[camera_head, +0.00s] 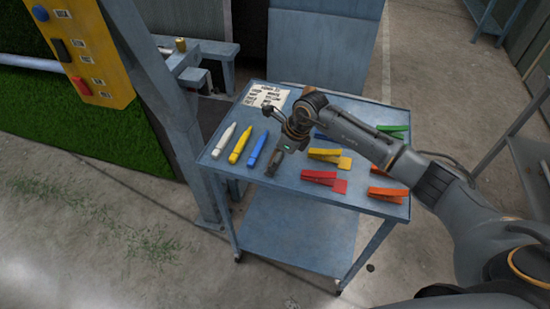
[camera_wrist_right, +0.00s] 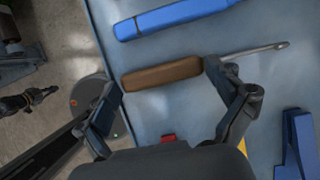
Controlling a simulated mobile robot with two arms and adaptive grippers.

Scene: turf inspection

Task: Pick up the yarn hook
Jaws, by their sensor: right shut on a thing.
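The yarn hook shows in the right wrist view with a brown handle (camera_wrist_right: 160,75) and a thin metal shaft (camera_wrist_right: 255,50) pointing right. My right gripper (camera_wrist_right: 164,79) is shut on the handle, with one finger at each end of it. In the head view my right gripper (camera_head: 279,150) is low over the left-middle part of the cart's top, right of the blue marker. There the hook is mostly hidden by the gripper, and I cannot tell if it touches the top. My left gripper is not seen in the head view.
The blue cart (camera_head: 225,170) carries white (camera_head: 223,140), yellow (camera_head: 240,145) and blue (camera_head: 257,150) markers on the left. A yellow clip (camera_head: 330,158), a red clip (camera_head: 323,181) and others lie right. A written sheet (camera_head: 263,95) lies at the back. A post (camera_head: 165,90) stands left.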

